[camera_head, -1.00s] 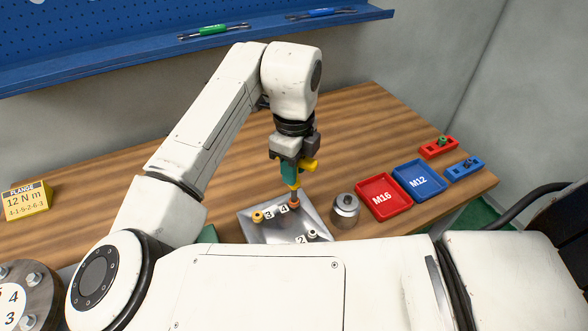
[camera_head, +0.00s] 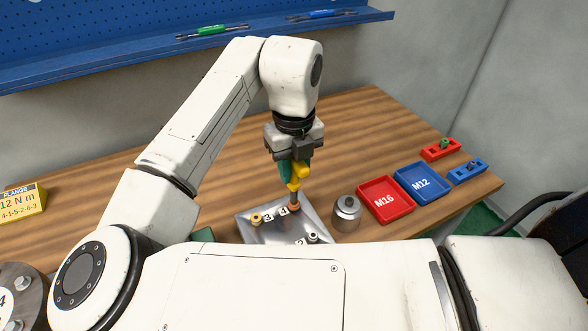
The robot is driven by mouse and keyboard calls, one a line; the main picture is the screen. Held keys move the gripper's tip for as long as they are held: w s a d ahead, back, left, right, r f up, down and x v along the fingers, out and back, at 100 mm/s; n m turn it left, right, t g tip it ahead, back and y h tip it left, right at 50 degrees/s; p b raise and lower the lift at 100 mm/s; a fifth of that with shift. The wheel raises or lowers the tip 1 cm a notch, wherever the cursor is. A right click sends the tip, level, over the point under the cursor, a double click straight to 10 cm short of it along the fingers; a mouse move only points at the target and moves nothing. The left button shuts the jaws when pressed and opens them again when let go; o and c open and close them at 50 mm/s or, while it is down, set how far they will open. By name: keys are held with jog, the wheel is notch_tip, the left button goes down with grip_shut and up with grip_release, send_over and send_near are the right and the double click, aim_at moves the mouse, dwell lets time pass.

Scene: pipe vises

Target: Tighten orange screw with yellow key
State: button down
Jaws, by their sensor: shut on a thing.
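My gripper (camera_head: 292,168) is shut on the yellow key (camera_head: 301,172) and points down over the metal plate. The key's lower end is right above the orange screw (camera_head: 294,203), close to its top; I cannot tell whether they touch. The orange screw stands upright on the grey metal plate (camera_head: 270,235), beside the label 4. A yellow screw (camera_head: 257,219) stands by the label 3, and a pale screw (camera_head: 313,237) by the label 2. My own arm and body hide the plate's near part.
A grey metal cylinder (camera_head: 346,213) stands right of the plate. Red M16 (camera_head: 378,212) and blue M12 (camera_head: 418,196) trays lie farther right, with red (camera_head: 440,151) and blue (camera_head: 467,173) holders beyond. The wooden table behind is clear.

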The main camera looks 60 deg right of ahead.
jog(key=shift+f, duration=0.3)
jog(key=shift+f+m+b, duration=0.1)
jog(key=shift+m+b, duration=0.45)
jog(key=shift+m, duration=0.65)
jog(key=m+b, duration=0.1)
jog(key=m, duration=0.2)
jog(key=shift+m, duration=0.3)
jog(key=shift+r, duration=0.2)
jog(key=shift+r+p, duration=0.65)
